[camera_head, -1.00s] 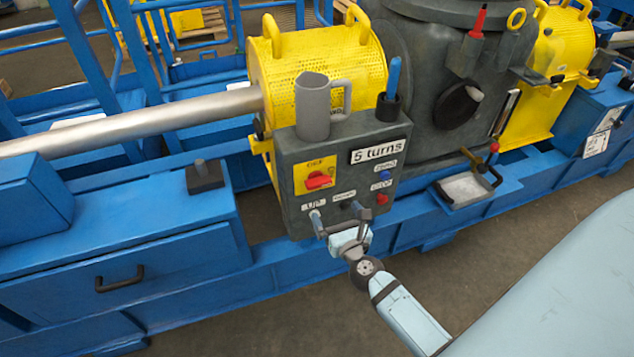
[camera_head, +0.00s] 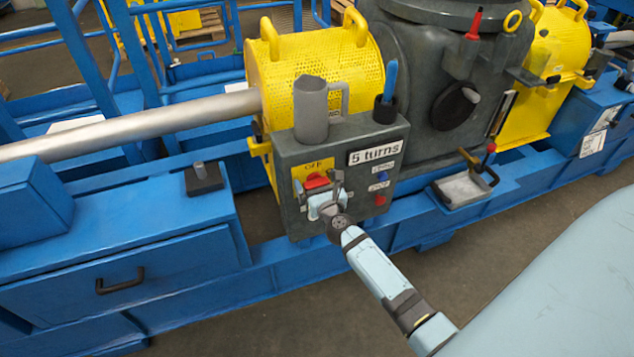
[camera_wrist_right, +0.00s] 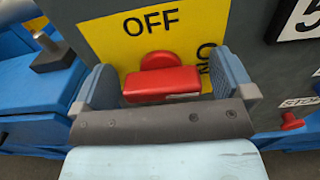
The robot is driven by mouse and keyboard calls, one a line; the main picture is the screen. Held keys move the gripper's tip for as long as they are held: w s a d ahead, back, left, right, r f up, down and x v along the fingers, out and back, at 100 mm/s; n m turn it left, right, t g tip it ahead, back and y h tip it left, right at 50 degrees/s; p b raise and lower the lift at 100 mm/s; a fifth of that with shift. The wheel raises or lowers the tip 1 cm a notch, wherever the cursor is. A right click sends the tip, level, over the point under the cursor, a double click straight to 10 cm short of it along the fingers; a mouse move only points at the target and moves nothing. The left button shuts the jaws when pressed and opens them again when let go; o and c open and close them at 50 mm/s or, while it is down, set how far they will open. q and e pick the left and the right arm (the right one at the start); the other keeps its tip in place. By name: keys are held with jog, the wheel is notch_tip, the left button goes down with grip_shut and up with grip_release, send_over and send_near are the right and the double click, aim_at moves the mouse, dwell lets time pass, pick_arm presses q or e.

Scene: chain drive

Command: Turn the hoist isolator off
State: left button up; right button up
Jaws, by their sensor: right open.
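The hoist isolator is a red rotary knob (camera_head: 316,182) on a yellow plate (camera_head: 317,165) at the upper left of a dark grey control box. In the right wrist view, the red knob (camera_wrist_right: 162,85) has a bar grip lying roughly horizontal. OFF is printed above it and ON, partly hidden, to its right. My right gripper (camera_head: 317,188) is in front of the knob. Its open fingers (camera_wrist_right: 162,92) stand on the left and right of the knob, with visible gaps to it. The gripper hides the plate's lower part. My left gripper is not in view.
The control box (camera_head: 350,205) carries a "5 turns" label (camera_head: 374,153), a blue button (camera_head: 383,176) and a red button (camera_head: 380,200). A grey jug (camera_head: 311,112) and a holder with a blue-handled tool (camera_head: 388,90) stand on top. Floor is clear before the blue frame.

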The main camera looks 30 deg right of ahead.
jog(key=c, duration=0.9)
